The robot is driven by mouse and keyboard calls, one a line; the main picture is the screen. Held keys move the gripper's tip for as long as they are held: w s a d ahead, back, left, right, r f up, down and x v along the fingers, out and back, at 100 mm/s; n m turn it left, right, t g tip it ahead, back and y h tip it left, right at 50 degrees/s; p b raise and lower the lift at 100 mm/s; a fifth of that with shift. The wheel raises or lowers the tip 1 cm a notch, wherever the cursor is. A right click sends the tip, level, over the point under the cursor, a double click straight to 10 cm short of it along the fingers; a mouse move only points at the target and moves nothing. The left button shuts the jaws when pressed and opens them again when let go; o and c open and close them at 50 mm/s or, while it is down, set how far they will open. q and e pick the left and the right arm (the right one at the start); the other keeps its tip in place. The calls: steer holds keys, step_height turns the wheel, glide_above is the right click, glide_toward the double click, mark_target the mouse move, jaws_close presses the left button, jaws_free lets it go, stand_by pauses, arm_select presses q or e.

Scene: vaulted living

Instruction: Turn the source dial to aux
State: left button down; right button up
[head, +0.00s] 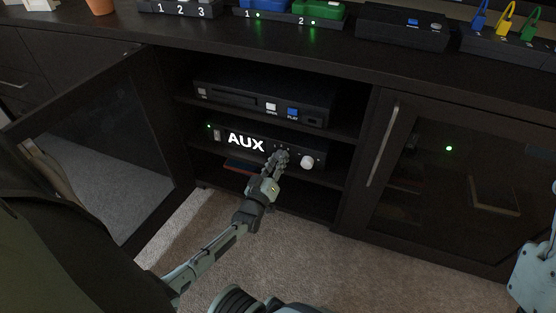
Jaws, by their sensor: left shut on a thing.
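The black receiver (229,133) stands on the middle shelf of the open cabinet. Its lit display reads AUX (246,143) in white letters, and a green light glows at its left end. A pale round knob (307,162) shows at the right of its front. My left gripper (280,157) is at the receiver's front, between the display and the pale knob. It is shut on a small part there, likely the source dial, which the fingers hide. My right gripper is not in view.
The left glass door (95,150) stands open; the right door (440,180) is shut, with a long handle. A disc player (255,95) sits on the shelf above. Devices with switches line the cabinet top. The carpet (330,270) in front is clear.

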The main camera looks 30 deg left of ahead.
arm_select(q)
steer(key=c, duration=1.5)
jaws_free()
steer(key=shift+c, duration=0.2)
steer(key=shift+s, duration=0.1)
steer(key=v, duration=1.2)
steer(key=shift+a, duration=0.1)
